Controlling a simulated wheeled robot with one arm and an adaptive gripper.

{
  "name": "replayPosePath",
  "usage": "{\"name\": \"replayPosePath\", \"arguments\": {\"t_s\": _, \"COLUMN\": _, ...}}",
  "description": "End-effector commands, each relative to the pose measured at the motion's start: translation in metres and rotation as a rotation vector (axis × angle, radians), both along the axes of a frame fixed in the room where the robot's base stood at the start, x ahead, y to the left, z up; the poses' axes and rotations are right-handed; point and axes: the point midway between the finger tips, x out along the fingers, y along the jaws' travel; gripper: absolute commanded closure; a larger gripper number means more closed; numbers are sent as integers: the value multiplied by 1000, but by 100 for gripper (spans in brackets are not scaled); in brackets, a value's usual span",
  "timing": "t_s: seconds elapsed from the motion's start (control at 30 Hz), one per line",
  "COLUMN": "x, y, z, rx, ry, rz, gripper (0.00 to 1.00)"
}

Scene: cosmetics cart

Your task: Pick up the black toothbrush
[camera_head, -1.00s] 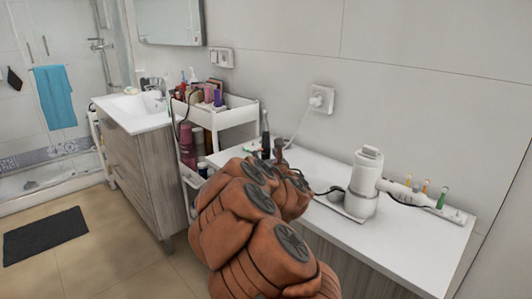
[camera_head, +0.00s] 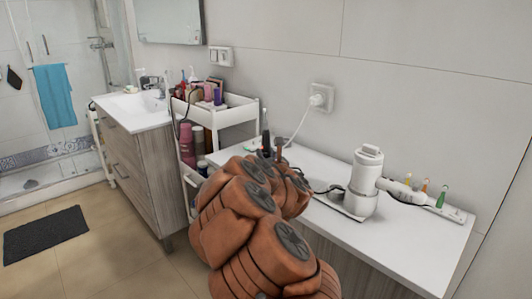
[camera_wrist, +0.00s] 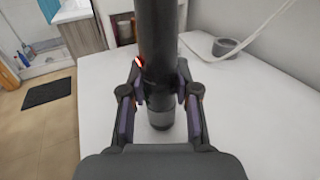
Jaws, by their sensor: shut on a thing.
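The black toothbrush (camera_wrist: 157,45) stands upright in the wrist view as a thick dark handle with a greyish lower end. It also shows in the head view (camera_head: 266,141), near the back left of the white counter. My gripper (camera_wrist: 160,106) is shut on the handle, with one finger on each side. In the head view my orange arm hides most of the gripper. The toothbrush's lower end is over the white counter. I cannot tell whether it touches the surface. Its top is cut off in the wrist view.
On the white counter (camera_head: 407,240) stand a white device (camera_head: 365,182) on a base and a white holder with several coloured tips (camera_head: 425,190). A white cable runs to the wall socket (camera_head: 321,97). The white cart (camera_head: 236,116) with cosmetics stands left of the counter.

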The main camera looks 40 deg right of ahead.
Motion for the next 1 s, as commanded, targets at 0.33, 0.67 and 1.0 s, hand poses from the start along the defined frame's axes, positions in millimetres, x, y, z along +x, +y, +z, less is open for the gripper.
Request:
{"name": "replayPosePath", "arguments": {"t_s": 0.33, "x": 0, "y": 0, "z": 9, "rx": -4, "ry": 0, "rz": 0, "gripper": 100}}
{"name": "replayPosePath", "arguments": {"t_s": 0.67, "x": -1, "y": -1, "z": 34, "rx": -3, "ry": 0, "rz": -1, "gripper": 100}}
{"name": "replayPosePath", "arguments": {"t_s": 1.0, "x": -22, "y": 15, "z": 38, "rx": -2, "ry": 0, "rz": -2, "gripper": 100}}
